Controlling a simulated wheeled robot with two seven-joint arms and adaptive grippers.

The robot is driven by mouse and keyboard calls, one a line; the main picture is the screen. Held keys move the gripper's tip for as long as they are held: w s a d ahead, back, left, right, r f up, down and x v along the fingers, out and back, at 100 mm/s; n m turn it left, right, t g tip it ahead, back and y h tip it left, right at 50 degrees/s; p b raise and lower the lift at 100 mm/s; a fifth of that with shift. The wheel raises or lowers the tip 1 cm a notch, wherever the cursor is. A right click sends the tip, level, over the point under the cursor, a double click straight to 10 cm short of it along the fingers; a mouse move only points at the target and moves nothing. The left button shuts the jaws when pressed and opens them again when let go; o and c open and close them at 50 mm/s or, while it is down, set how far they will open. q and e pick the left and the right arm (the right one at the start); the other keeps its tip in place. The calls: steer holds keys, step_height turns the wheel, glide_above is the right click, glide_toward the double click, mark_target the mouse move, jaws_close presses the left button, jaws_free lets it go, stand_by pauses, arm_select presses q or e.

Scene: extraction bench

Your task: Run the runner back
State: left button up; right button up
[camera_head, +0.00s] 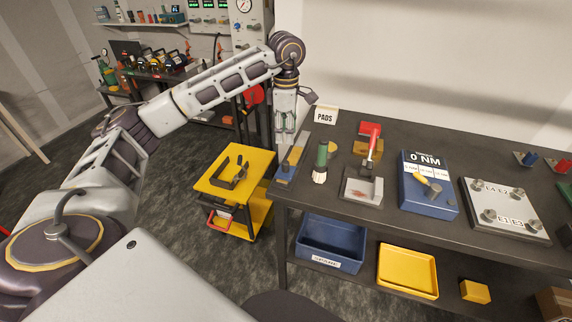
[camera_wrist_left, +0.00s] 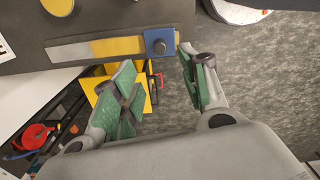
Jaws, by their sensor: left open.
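The runner is a small blue block with a dark round knob (camera_wrist_left: 159,43) in the left wrist view. It sits at the end of a flat strip, part yellow and part bare metal (camera_wrist_left: 75,48). In the head view the blue runner (camera_head: 286,172) is at the bench's near left corner, with the strip (camera_head: 295,155) running back from it. My left gripper (camera_head: 284,130) points down over that corner. In the left wrist view its green-padded fingers (camera_wrist_left: 155,75) are spread, with nothing between them; the runner lies just beyond the fingertips. My right gripper is not in view.
A green-and-white bottle (camera_head: 321,160), a grey block fixture (camera_head: 350,187) and a blue "0 NM" box (camera_head: 428,200) stand right of the strip. A yellow cart (camera_head: 215,181) stands left of the bench. Blue (camera_head: 325,262) and yellow (camera_head: 408,286) trays sit on the lower shelf.

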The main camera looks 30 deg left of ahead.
mark_target(286, 162)
arm_select(q)
step_height(286, 162, down, 13)
steer(key=shift+f+p, duration=0.2)
steer(key=shift+p, duration=0.75)
jaws_close()
